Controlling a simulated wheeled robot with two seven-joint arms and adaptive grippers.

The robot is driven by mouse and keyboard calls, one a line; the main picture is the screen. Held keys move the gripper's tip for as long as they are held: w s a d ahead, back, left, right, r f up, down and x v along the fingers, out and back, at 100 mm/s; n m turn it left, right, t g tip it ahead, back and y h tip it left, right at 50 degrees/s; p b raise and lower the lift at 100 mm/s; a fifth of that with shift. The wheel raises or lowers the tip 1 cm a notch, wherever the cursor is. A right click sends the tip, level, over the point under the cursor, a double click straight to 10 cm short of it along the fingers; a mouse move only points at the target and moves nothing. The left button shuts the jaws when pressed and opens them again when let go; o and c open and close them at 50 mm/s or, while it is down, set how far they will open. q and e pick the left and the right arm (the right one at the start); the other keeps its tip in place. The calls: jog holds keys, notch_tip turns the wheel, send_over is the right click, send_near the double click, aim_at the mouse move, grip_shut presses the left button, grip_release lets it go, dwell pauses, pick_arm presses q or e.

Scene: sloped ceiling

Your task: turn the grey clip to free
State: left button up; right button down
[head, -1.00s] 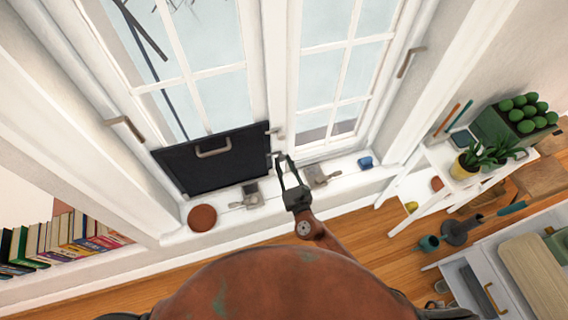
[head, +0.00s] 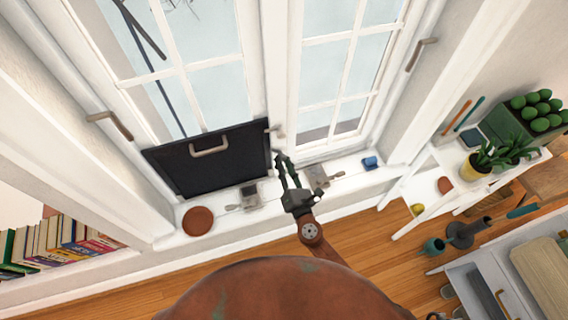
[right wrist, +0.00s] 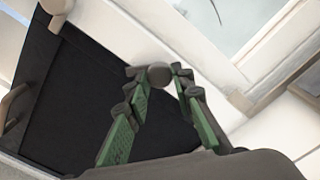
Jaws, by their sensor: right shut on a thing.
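A black panel with a pale handle (head: 205,160) stands against the lower part of the left window. A small grey clip (right wrist: 160,74) with a rounded end is beside the panel's edge in the right wrist view. My right gripper (right wrist: 159,76) is shut on this clip, with a green-padded finger on each side of it. In the head view the right gripper (head: 281,155) is at the panel's right edge, and its fingers mostly hide the clip. Another clip (head: 273,129) is higher up at the panel's upper right corner. My left gripper is not in view.
The white sill holds a brown round dish (head: 198,221), a metal fitting (head: 250,197), another fitting (head: 318,176) close to my right gripper, and a blue item (head: 371,163). A white shelf with plants (head: 478,162) stands at the right. Wood floor lies below the sill.

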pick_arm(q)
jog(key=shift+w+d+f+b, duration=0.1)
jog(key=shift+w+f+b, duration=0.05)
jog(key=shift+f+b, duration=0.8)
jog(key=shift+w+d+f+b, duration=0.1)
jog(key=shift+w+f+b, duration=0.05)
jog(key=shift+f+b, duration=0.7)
pick_arm(e)
jog(key=shift+m, duration=4.6)
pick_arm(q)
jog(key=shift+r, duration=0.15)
pick_arm(e)
jog(key=c, duration=1.7)
grip_release()
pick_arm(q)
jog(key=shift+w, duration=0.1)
pick_arm(e)
jog(key=shift+o, duration=0.2)
jog(key=v, duration=1.2)
